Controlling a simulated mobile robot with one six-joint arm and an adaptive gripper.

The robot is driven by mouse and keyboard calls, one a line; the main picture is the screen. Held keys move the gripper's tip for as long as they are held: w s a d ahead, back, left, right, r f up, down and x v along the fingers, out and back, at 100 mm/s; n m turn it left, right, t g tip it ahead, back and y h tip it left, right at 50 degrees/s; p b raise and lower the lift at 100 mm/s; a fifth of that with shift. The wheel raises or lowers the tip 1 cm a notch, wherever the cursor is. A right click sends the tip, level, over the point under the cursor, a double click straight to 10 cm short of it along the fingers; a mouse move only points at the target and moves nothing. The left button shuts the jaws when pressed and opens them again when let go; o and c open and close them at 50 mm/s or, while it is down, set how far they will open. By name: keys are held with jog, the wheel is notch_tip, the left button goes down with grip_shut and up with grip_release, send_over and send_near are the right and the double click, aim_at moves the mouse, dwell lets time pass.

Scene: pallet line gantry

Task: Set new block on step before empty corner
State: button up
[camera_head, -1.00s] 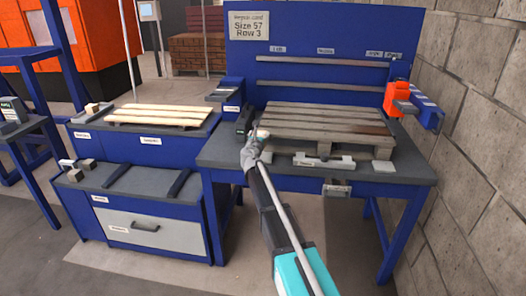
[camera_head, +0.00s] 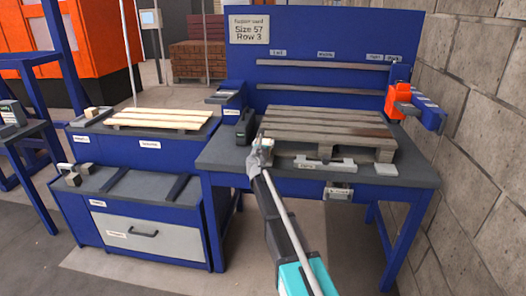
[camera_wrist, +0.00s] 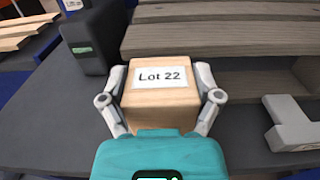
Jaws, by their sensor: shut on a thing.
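My gripper (camera_wrist: 160,95) is shut on a light wooden block (camera_wrist: 158,105) with a white "Lot 22" label, one finger on each side of it. In the head view my gripper (camera_head: 262,152) is at the front left corner of the grey wooden pallet (camera_head: 325,128) on the right-hand blue bench. The pallet's boards (camera_wrist: 230,50) lie just beyond the block in the wrist view. Foot blocks show under the pallet's front middle and right; its front left corner is partly hidden by my gripper. I cannot tell a step there, nor whether the block touches anything below.
A pale grey notched piece (camera_head: 325,164) lies on the bench before the pallet; it also shows in the wrist view (camera_wrist: 292,124). A dark box (camera_head: 244,128) stands left of the pallet. An orange tool (camera_head: 398,100) is at the right. A grey pad (camera_head: 386,169) lies front right.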

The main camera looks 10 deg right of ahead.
jog(key=shift+f+b, duration=0.8)
jog(key=shift+f, duration=0.35)
jog(key=o, duration=1)
jog(key=shift+c, duration=0.2)
jog(key=shift+r, duration=0.1)
jog(key=v, duration=1.2)
